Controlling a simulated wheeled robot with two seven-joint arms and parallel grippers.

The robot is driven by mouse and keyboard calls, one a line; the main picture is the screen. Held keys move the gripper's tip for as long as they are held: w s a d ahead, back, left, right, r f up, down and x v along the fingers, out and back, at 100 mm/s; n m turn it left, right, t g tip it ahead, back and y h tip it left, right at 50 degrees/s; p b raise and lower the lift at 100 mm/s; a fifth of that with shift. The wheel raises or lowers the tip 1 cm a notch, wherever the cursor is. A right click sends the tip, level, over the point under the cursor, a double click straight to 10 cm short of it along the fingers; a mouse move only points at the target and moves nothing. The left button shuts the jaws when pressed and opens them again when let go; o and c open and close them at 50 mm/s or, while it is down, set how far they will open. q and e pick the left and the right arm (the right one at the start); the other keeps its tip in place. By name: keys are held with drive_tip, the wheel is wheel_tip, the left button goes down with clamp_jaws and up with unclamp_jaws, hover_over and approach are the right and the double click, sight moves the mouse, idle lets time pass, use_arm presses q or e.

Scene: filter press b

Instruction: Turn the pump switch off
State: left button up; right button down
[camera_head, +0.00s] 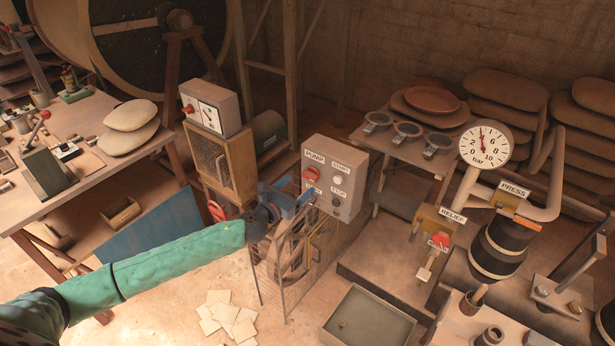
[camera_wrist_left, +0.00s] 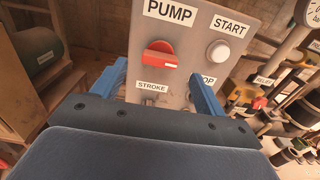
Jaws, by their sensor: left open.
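The pump control box (camera_head: 345,165) is a grey panel on a mesh-sided stand, labelled PUMP, START and STOP. Its red rotary pump switch (camera_head: 311,174) is at the panel's left; in the left wrist view the red knob (camera_wrist_left: 159,55) sits under the PUMP label, its handle lying roughly sideways. My left gripper (camera_head: 298,190) is open just in front of the panel, below and near the switch. In the left wrist view its blue fingers (camera_wrist_left: 158,88) stand apart on either side below the knob, with nothing between them. My right gripper is not in view.
A white START button (camera_wrist_left: 218,52) is right of the switch; the STOP button is mostly hidden by a finger. A STROKE label (camera_wrist_left: 152,87) sits below the knob. A pressure gauge (camera_head: 486,145) and red relief valve (camera_head: 439,241) stand right. A tray (camera_head: 340,337) lies below.

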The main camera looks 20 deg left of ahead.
sight(308, 177)
use_arm(q)
drive_tip(key=shift+p+x, duration=0.75)
drive_tip(key=shift+x, duration=1.95)
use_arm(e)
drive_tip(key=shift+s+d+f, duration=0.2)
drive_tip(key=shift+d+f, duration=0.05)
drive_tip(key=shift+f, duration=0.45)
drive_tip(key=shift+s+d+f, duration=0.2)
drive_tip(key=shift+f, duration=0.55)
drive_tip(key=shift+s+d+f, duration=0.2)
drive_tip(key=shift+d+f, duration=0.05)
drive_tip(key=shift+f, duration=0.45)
use_arm(q)
drive_tip(key=c, duration=1)
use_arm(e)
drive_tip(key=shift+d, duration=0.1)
